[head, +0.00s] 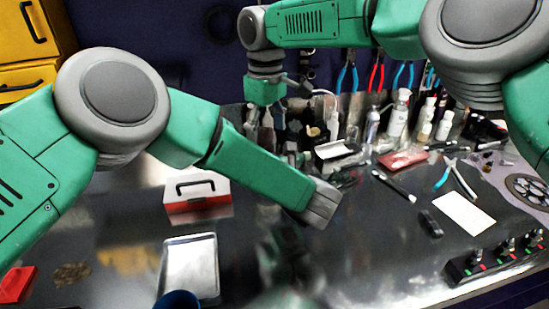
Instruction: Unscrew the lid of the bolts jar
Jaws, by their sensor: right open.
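I cannot make out the bolts jar or its lid for certain. A round blue thing (178,300) is cut off by the bottom edge, and I cannot tell what it is. My right gripper (268,130) hangs pointing down at the back of the bench, left of the bottles.
A metal tray (190,265) and a red-and-white box (197,190) stand on the dark, shiny bench. Several bottles (398,115) and pliers (455,178) are at the back right. A white card (464,214) and a knob panel (495,257) lie right. The front middle looks clear.

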